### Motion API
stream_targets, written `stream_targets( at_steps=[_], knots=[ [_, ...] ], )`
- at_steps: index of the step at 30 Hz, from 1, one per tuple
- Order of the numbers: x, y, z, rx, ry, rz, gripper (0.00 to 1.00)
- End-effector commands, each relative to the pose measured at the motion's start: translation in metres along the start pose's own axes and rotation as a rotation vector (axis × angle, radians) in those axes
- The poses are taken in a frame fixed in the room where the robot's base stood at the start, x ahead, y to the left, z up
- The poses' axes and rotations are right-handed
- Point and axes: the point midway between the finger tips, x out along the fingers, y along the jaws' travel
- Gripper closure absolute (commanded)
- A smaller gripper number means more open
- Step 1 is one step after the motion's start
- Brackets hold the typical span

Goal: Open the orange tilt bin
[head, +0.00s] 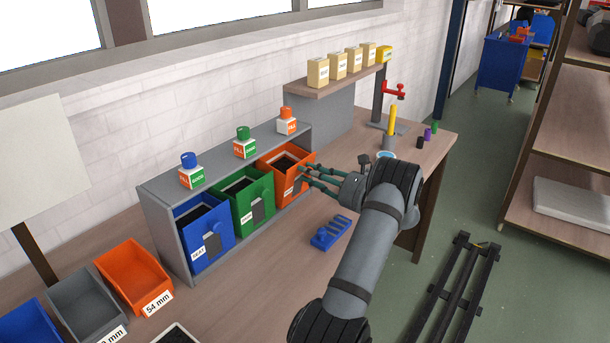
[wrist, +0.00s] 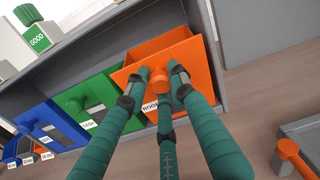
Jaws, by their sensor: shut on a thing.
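The orange tilt bin (head: 285,177) sits at the right end of a grey cabinet, beside a green and a blue bin. In the wrist view the orange bin (wrist: 190,62) leans out of the cabinet front, with its top edge and part of a side wall showing. My gripper (head: 304,175) is at the front of the orange bin. In the wrist view its green fingers (wrist: 155,77) are closed around the orange knob (wrist: 158,86) on the bin's front. The fingers partly hide the knob and the bin's label.
The green bin (head: 246,203) and blue bin (head: 207,234) stand left of it. Bottles with green (head: 244,143), blue (head: 190,170) and orange (head: 287,121) caps stand on the cabinet. A blue slotted block (head: 331,232) lies on the bench (head: 290,262) below my gripper.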

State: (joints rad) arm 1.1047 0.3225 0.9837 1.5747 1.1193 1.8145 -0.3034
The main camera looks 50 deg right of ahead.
Motion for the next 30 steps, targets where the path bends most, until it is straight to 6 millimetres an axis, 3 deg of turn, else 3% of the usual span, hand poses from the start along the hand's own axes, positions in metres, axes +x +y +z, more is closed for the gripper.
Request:
stream_targets(
  at_steps=[1,13,30],
  knots=[
    [-0.008,0.004,-0.015,0.001,0.016,0.002,1.00],
    [-0.034,0.011,-0.033,0.005,0.016,0.003,1.00],
    [-0.040,0.015,-0.038,0.006,0.013,0.011,1.00]
  ],
)
